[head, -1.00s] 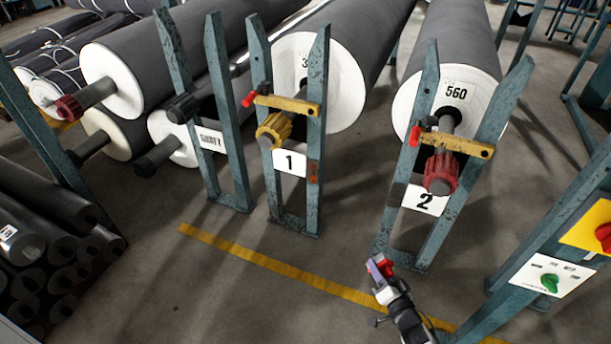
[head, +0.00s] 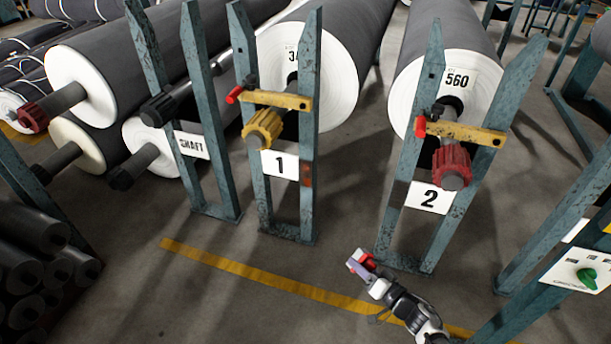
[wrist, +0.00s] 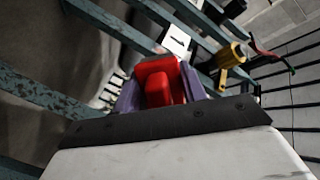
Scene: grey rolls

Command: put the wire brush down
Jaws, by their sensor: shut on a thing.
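My gripper (head: 357,265) is in the lower middle of the head view, low in front of the stand marked 2. Its purple fingers are shut on a red thing (wrist: 160,82), which fills the space between them in the wrist view. The red also shows at the fingertips in the head view. It fits the wire brush, but I cannot see any bristles. It is held in the air, in front of the stand's foot.
Blue stand 1 (head: 312,150) and stand 2 (head: 408,232) carry large grey rolls. A yellow floor line (head: 260,280) crosses in front. A panel with a green knob (head: 586,279) is at right, and dark rolls (head: 30,265) are stacked at left. The floor between is clear.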

